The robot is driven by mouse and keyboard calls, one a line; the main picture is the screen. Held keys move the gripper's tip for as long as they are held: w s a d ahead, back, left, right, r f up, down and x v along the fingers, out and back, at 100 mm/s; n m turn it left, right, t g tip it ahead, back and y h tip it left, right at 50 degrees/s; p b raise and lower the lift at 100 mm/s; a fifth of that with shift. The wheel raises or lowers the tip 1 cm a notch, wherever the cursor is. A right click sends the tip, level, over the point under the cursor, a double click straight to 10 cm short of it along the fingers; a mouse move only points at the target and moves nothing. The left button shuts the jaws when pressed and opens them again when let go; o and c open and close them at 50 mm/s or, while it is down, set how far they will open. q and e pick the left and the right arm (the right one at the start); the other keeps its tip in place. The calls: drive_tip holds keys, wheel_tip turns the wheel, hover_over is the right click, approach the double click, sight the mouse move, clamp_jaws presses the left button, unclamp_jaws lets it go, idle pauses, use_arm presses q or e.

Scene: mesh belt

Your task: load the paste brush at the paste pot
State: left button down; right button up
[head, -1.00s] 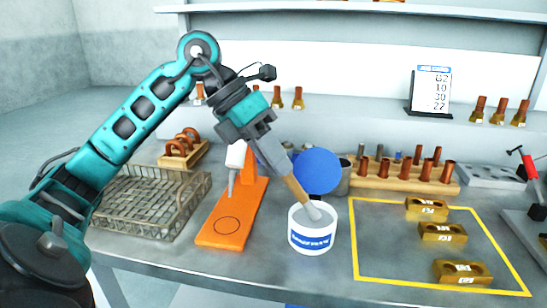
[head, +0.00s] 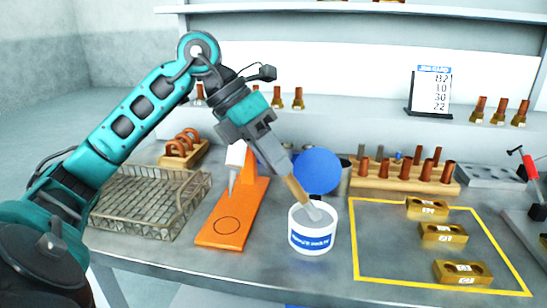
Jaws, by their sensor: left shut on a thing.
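The paste pot (head: 312,238) is a white round tub with a blue label, standing on the grey table. My left gripper (head: 276,155) is shut on the paste brush (head: 295,188), above and to the left of the pot. The brush has a wooden handle and slants down to the right. Its lower end is inside the pot's opening, over or in the grey contents; how deep it sits I cannot tell. My right gripper does not show.
An orange stand (head: 232,215) with a white nozzle is left of the pot, and a wire basket (head: 150,200) further left. A blue disc (head: 317,171) is just behind the pot. Brass blocks (head: 443,232) lie inside a yellow outline on the right. A wooden rack (head: 400,178) stands behind.

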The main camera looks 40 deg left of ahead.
use_arm(q)
drive_tip(key=shift+f, duration=0.15)
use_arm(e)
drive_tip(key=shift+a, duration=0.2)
